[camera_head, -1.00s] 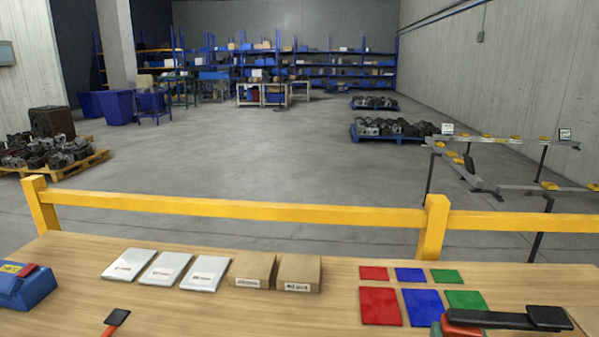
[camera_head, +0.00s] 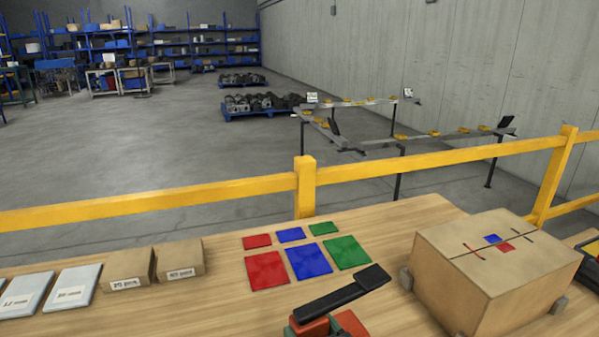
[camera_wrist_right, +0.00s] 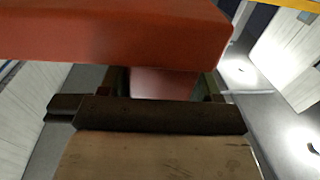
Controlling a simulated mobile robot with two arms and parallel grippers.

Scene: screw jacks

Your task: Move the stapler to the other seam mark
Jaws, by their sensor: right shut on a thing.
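The stapler (camera_head: 343,293), with a long black arm and a red body, is low in the middle of the head view, in front of the coloured squares. My right gripper (camera_wrist_right: 165,85) is shut on it; in the wrist view the red body (camera_wrist_right: 110,32) fills the top. A cardboard box (camera_head: 450,300) stands to the right, apart from the stapler in the head view. Its top has a seam with a reddish-brown mark (camera_head: 474,250) and a dark mark (camera_head: 522,236). Blue and red patches lie between them. My left gripper is not in view.
Red, blue and green squares (camera_head: 308,262) lie flat on the wooden table (camera_head: 220,290). Small cartons (camera_head: 180,260) and white packets (camera_head: 70,288) are at left. Grey blocks flank the box's base. A yellow rail (camera_head: 420,172) runs behind the table.

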